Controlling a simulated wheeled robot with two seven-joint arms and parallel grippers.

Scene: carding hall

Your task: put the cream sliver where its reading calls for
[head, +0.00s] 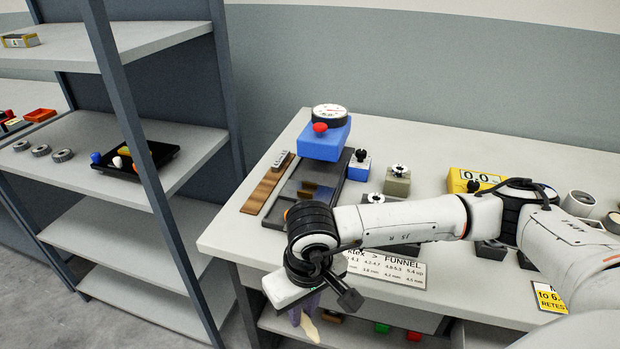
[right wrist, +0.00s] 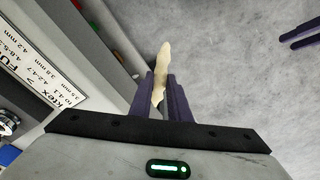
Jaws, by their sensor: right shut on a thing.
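My right gripper (head: 307,300) is shut on the cream sliver (head: 309,326), which hangs from its purple fingers in front of the table edge. In the right wrist view the sliver (right wrist: 161,75) sticks out beyond the fingertips, above the grey floor. A yellow scale display (head: 478,177) reads 0.0. A card headed "ktex > FUNNEL" (head: 388,268) lists ranges and millimetre sizes, partly hidden by my arm. Funnel blocks in blue (head: 358,167) and olive (head: 397,183) stand on the table. Two purple bars (right wrist: 303,38) at the right wrist view's edge look like my left gripper's fingers.
A round dial gauge (head: 329,114) sits on a blue block (head: 325,143) at the back. A dark tray (head: 299,197) and a wooden strip (head: 266,188) lie in front. Shelves (head: 92,140) stand at left. A yellow retest card (head: 550,298) is at right.

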